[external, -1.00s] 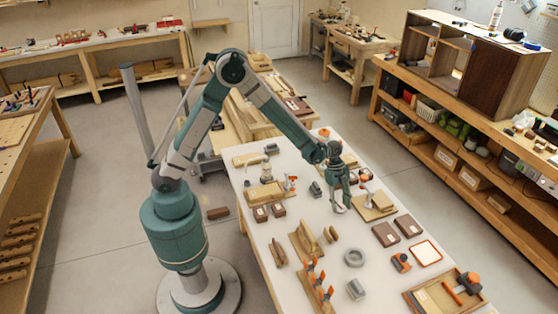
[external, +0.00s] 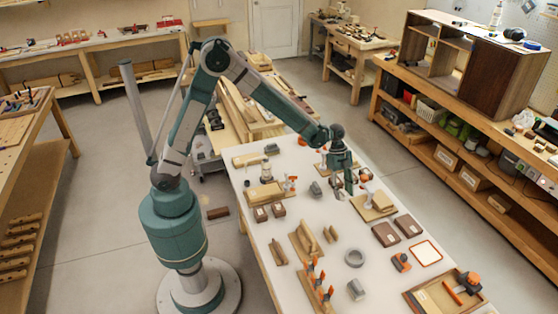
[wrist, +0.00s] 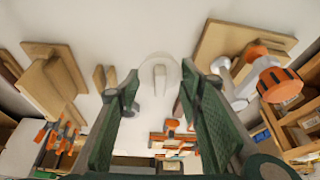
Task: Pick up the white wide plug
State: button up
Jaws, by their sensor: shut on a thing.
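The white wide plug (wrist: 159,92) is a pale round disc with a raised narrow middle part in the wrist view, between my two green fingers. My gripper (wrist: 156,98) is shut on it. In the external view my gripper (external: 349,188) points down over the white bench top, left of a wooden board with a block. The plug is too small and pale to make out clearly there. The fingers hide part of its sides in the wrist view.
The wooden board (external: 374,206) with a block and an orange-and-white part stands close to my gripper.

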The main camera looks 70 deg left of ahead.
jog(key=shift+r, duration=0.35)
jog(key=shift+d, duration=0.1)
dwell(0.4)
